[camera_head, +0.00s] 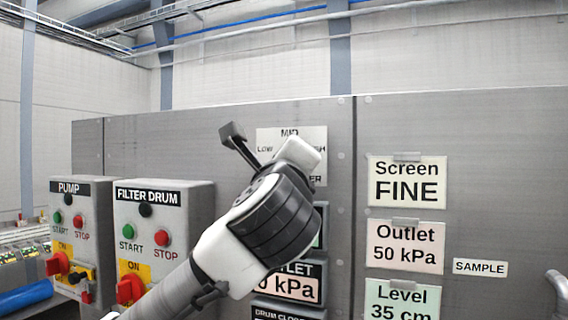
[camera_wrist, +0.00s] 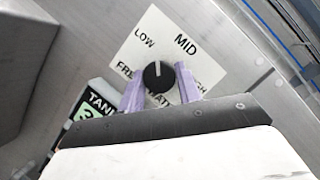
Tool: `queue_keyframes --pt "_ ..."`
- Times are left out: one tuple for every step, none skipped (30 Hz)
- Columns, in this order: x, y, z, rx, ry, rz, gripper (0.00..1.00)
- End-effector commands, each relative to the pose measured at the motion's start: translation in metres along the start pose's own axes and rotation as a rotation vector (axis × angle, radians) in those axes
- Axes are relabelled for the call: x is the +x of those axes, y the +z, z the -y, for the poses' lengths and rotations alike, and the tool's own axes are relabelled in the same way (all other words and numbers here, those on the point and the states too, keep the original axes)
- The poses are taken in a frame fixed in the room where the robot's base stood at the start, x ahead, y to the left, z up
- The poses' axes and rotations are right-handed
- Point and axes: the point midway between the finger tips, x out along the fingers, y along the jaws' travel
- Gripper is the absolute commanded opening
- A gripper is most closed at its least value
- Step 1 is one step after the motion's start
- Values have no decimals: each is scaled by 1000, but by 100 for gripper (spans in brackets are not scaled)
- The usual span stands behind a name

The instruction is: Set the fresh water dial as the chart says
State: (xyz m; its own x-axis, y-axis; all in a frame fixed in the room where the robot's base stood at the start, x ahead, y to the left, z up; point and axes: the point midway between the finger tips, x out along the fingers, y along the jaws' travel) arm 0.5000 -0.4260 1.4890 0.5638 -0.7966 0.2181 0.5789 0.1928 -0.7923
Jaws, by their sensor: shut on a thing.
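The fresh water dial is a black round knob (camera_wrist: 158,75) on a white plate marked LOW, MID and HIGH. In the wrist view the plate appears turned, and the knob's white mark points up the picture, between LOW and MID. My gripper (camera_wrist: 160,92) has its two purple fingers shut on the knob, one on each side. In the head view the dial plate (camera_head: 290,135) is partly hidden behind my wrist, and the knob does not show. Chart cards hang at the right: Screen FINE (camera_head: 407,182), Outlet 50 kPa (camera_head: 405,246), and Level 35 cm (camera_head: 403,302), cut off below. No fresh water card shows.
The PUMP box (camera_head: 80,225) and FILTER DRUM box (camera_head: 162,225) stick out at the left with buttons and red switches. Displays lie below the dial, partly behind my arm; one is labelled TANK (camera_wrist: 100,101). A SAMPLE label (camera_head: 480,267) and a pipe (camera_head: 558,287) are at the right.

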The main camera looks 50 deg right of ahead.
Motion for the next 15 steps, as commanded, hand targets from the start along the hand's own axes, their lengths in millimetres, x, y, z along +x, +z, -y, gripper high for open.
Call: queue_keyframes --pt "0 0 0 -12 6 -1 11" --pt "0 0 0 -18 9 -1 11" --pt "0 0 0 -24 12 -1 11" --pt "0 0 0 -28 14 -1 11" --pt "0 0 0 -31 16 -1 11" --pt "0 0 0 -35 17 -2 11" --pt "0 0 0 -37 18 -2 11" --pt "0 0 0 -38 18 -2 11" --pt "0 0 0 -40 19 -2 11" --pt "0 0 0 -40 19 -2 11" --pt "0 0 0 -41 19 -2 11" --pt "0 0 0 -41 19 -2 11" --pt "0 0 0 -41 19 -2 11" --pt "0 0 0 -40 19 -2 11" --pt "0 0 0 -40 19 -2 11"
